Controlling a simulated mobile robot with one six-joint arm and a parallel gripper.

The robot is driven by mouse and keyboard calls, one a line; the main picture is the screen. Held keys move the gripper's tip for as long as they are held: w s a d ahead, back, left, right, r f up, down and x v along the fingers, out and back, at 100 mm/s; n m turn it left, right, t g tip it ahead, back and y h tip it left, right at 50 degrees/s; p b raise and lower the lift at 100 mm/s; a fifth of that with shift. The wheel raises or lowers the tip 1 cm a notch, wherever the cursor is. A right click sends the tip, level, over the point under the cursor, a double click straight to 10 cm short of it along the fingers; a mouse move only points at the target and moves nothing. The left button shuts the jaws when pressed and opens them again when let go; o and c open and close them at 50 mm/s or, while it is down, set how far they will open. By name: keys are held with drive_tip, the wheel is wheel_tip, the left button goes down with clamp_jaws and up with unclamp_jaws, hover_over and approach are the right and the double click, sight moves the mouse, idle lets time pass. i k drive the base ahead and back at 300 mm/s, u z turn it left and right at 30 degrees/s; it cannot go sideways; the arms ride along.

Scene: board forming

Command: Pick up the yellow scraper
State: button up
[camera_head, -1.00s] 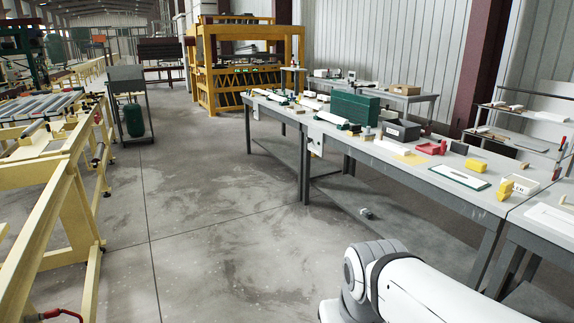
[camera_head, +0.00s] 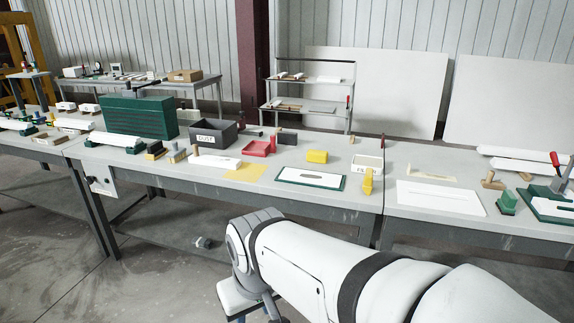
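An upright yellow piece (camera_head: 368,183), which looks like the yellow scraper, stands at the front edge of the long grey workbench (camera_head: 300,196). It is small, and its exact shape is hard to make out. A yellow block (camera_head: 317,156) lies further back to its left. A flat yellow sheet (camera_head: 245,173) lies further left. My white arm reaches in from the lower right, in front of the bench, and bends downward at its left end. My gripper's fingers do not show, and no bench object is visibly touched by the arm.
A white-and-green framed board (camera_head: 310,179), a red tray (camera_head: 258,149), a dark labelled bin (camera_head: 213,133) and a white labelled box (camera_head: 367,164) crowd the bench. A green case (camera_head: 139,117) stands further left. Bare floor (camera_head: 60,270) lies at the lower left.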

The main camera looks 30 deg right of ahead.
sight(368, 181)
drive_tip(key=z, duration=0.8)
drive_tip(key=i, duration=1.85)
drive_tip(key=z, duration=0.8)
drive_tip(key=k, duration=0.6)
drive_tip(key=z, duration=0.2)
drive_tip(key=i, duration=0.65)
drive_tip(key=u, duration=0.15)
